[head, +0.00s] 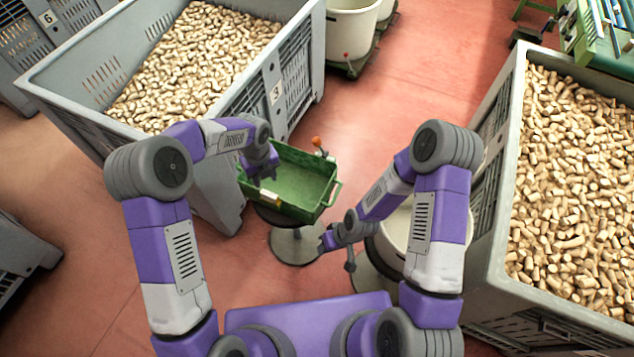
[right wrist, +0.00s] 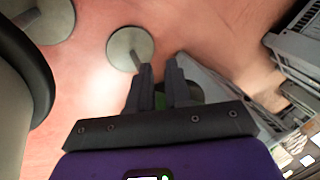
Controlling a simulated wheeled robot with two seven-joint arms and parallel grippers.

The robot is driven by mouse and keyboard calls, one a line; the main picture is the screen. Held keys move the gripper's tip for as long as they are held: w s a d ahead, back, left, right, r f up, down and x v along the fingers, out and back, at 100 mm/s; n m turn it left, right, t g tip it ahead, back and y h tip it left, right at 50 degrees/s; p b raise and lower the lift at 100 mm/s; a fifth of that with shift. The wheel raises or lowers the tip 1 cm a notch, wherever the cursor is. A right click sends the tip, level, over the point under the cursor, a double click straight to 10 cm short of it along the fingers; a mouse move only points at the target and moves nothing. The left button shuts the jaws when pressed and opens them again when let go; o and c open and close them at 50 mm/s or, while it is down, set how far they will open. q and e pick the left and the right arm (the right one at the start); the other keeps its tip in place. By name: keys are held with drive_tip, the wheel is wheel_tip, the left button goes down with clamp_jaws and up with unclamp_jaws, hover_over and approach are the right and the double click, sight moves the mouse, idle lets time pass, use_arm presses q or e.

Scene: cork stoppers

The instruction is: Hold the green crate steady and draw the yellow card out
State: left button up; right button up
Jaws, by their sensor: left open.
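The green crate (head: 312,205) is an open box on a round-based stand in the middle of the head view. It looks empty inside. A small yellow card (head: 269,195) shows at the crate's near left side. My left gripper (head: 262,174) is open at the crate's left end, above the card; I cannot tell whether it touches the crate. My right gripper (head: 328,241) is below and right of the crate, apart from it. In the right wrist view its two fingers (right wrist: 159,68) stand apart with nothing clearly held between them.
Large grey bins of cork stoppers stand at the left (head: 310,75) and right (head: 505,135). A white tub (head: 400,235) is close beside my right forearm. The stand's round base (head: 296,248) is below the crate.

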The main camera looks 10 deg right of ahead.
drive_tip(key=w+a+r+n, duration=0.2)
drive_tip(key=w+n, duration=0.3)
drive_tip(key=w+a+r+n, duration=0.2)
drive_tip(key=w+n, duration=0.3)
drive_tip(key=w, duration=0.1)
drive_tip(key=w+d+n+h, duration=0.1)
drive_tip(key=w+n, duration=0.1)
drive_tip(key=n, duration=0.3)
drive_tip(key=w+d+n+h, duration=0.1)
drive_tip(key=w+d+n, duration=0.1)
drive_tip(key=n, duration=0.3)
drive_tip(key=w+d+n+h, duration=0.1)
drive_tip(key=w+n+h, duration=0.1)
drive_tip(key=n, duration=0.3)
drive_tip(key=shift+w+d+r+n, duration=0.25)
drive_tip(key=shift+w+r+n, duration=0.05)
drive_tip(key=shift+w, duration=0.05)
drive_tip(key=shift+w+d+n+h, duration=0.3)
drive_tip(key=shift+w+d+n, duration=0.1)
drive_tip(key=shift+n, duration=0.2)
wheel_tip(320, 180, down, 7)
drive_tip(key=shift+f, duration=0.15)
clamp_jaws()
